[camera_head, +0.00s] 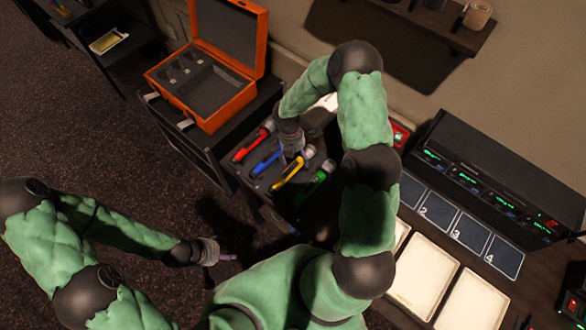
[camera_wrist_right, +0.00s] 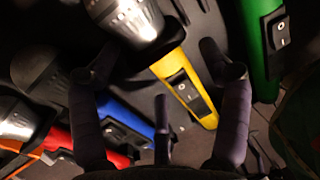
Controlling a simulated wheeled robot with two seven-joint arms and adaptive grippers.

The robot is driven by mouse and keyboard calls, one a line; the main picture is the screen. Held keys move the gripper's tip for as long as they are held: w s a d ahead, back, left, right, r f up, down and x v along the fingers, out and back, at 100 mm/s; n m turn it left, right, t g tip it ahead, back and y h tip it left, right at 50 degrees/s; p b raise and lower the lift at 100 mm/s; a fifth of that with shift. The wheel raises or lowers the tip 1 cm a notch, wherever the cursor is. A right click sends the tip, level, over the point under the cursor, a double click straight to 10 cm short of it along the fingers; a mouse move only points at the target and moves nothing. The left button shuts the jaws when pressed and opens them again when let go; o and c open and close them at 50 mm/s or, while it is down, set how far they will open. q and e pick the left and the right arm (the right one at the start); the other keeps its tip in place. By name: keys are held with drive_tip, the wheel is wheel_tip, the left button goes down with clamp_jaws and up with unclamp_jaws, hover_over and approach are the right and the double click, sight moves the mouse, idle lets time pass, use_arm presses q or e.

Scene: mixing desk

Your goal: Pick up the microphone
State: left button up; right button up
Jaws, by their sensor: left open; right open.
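Several microphones lie side by side on a dark surface: red (camera_head: 248,147), blue (camera_head: 263,163), yellow (camera_head: 287,176) and green (camera_head: 312,188). My right gripper (camera_head: 293,153) is open above them, near the heads of the blue and yellow ones, and partly covers them. In the right wrist view, the yellow microphone (camera_wrist_right: 190,92) runs between the spread fingers of my right gripper (camera_wrist_right: 163,78). The blue microphone (camera_wrist_right: 127,122) lies partly behind the left finger, and the green one (camera_wrist_right: 257,45) lies beyond the right finger. My left gripper (camera_head: 222,256) is open and empty, low and away from the microphones.
An open orange case (camera_head: 190,118) with dark foam stands beyond the microphones. At the right are numbered dark pads (camera_head: 459,233), pale trays (camera_head: 423,275) and a black rack unit (camera_head: 490,165) with green displays. A wall shelf (camera_head: 425,22) is at the top.

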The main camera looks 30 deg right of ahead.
drive_tip(key=shift+f, duration=0.65)
drive_tip(key=shift+s, duration=0.15)
drive_tip(key=c, duration=1.5)
